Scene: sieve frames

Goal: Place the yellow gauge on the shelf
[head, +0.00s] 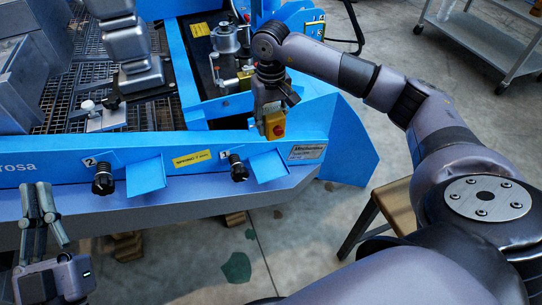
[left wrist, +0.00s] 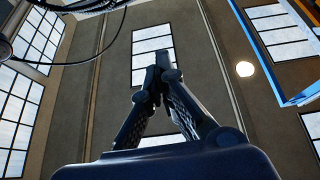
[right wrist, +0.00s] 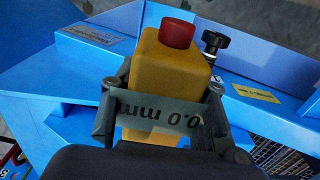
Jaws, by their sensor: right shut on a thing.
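The yellow gauge (head: 277,130) has a red button and is held over the blue machine's front edge in the head view. In the right wrist view, the gauge (right wrist: 150,62) has a grey band reading "0.0 mm" upside down. My right gripper (right wrist: 163,108) is shut on it, with a finger on each side. Small blue plates, possibly the shelf, stick out beside black knobs 1 (head: 268,166) and 2 (head: 146,175); the gauge is above the right one, apart from it. My left gripper (head: 40,187) is empty at lower left, its fingertips together in the left wrist view (left wrist: 160,72).
The blue machine (head: 350,150) fills the left and middle, with grey blocks (head: 130,45) and a metal fixture (head: 225,38) on it. A wooden stool (head: 385,210) stands near my right arm. A grey cart (head: 480,40) is at top right.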

